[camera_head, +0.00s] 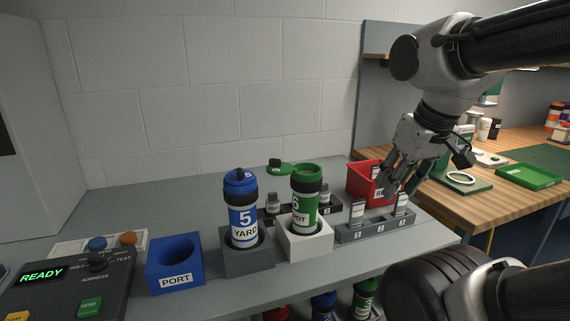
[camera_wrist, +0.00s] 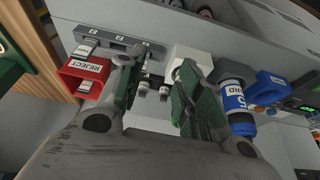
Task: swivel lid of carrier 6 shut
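Carrier 6 (camera_head: 304,208), a green tube with a white label, stands upright in a white block (camera_head: 310,242). Its green lid (camera_head: 281,166) appears swung out to the back left, beside the tube's dark-banded top. My gripper (camera_head: 388,184) is to the right of carrier 6, above the numbered rack, apart from the carrier and lid. In the wrist view its two fingers (camera_wrist: 155,85) are spread with nothing held between them. The right finger covers much of the area below the white block (camera_wrist: 190,57), so carrier 6 is hard to make out there.
Blue carrier 5 (camera_head: 242,213) stands capped in a grey block (camera_head: 245,261) left of carrier 6. A blue PORT block (camera_head: 174,265) and a control panel (camera_head: 70,290) reading READY are farther left. A red REJECT bin (camera_head: 362,182) and grey rack (camera_head: 375,231) are on the right.

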